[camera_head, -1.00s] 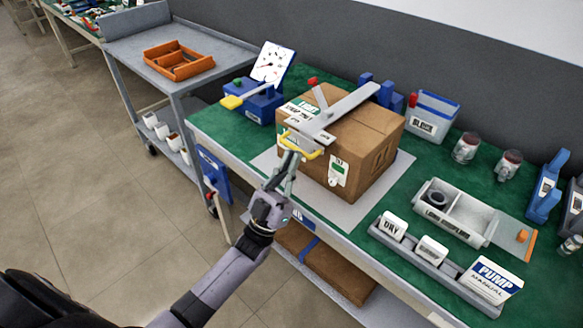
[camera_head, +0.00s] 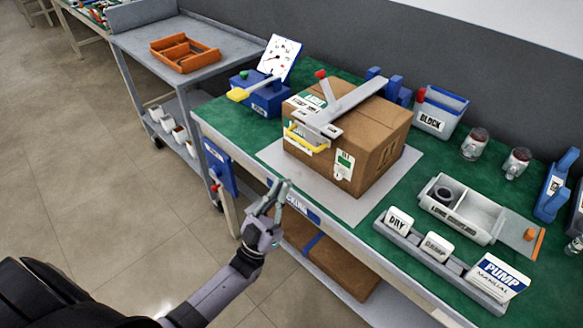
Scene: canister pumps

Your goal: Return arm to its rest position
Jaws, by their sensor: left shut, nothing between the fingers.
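My left gripper (camera_head: 277,192) is shut and empty. It hangs in front of the bench's front edge, below and apart from the cardboard box. The cardboard box (camera_head: 375,150) stands on a grey mat on the green bench. A grey bar tool with a yellow handle (camera_head: 299,138) and a small red knob lies across the top of the box. My right gripper is not in view.
The green bench (camera_head: 225,117) carries a gauge device (camera_head: 262,97), a bin labelled BLOCK (camera_head: 436,120), a grey tray (camera_head: 462,213) and a rack with DRY and PUMP MANUAL cards. A grey cart (camera_head: 130,42) holds an orange tray (camera_head: 184,53). Open floor lies left.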

